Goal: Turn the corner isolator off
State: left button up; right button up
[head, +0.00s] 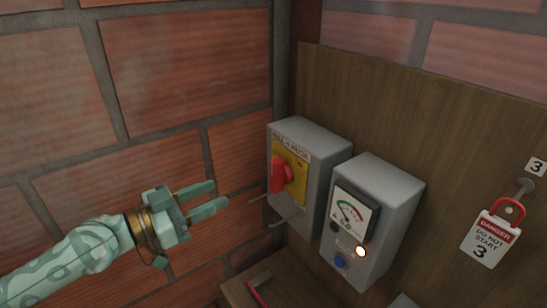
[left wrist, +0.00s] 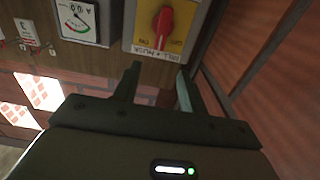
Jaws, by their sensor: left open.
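The corner isolator (head: 310,150) is a grey box near the brick corner, with a yellow plate and a red rotary handle (head: 278,175). In the head view the handle stands roughly upright on the plate. The left wrist view shows the red handle (left wrist: 161,25) on the yellow plate (left wrist: 183,18), ahead of the fingers. My left gripper (head: 204,198) is open and empty, to the left of the isolator and apart from it. It also shows in the left wrist view (left wrist: 157,82). My right gripper is not in view.
A second grey box (head: 385,215) with a gauge (head: 350,213), a lit lamp (head: 361,252) and a blue button stands right of the isolator. A red padlock with a danger tag (head: 490,238) hangs at the right. A red-handled object (head: 256,293) is below. Brick wall lies at left.

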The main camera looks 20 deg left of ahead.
pick_arm(q)
jog(key=p, duration=0.4)
send_near(272, 170)
jog(key=p+x, duration=0.3)
jog(key=x, duration=0.8)
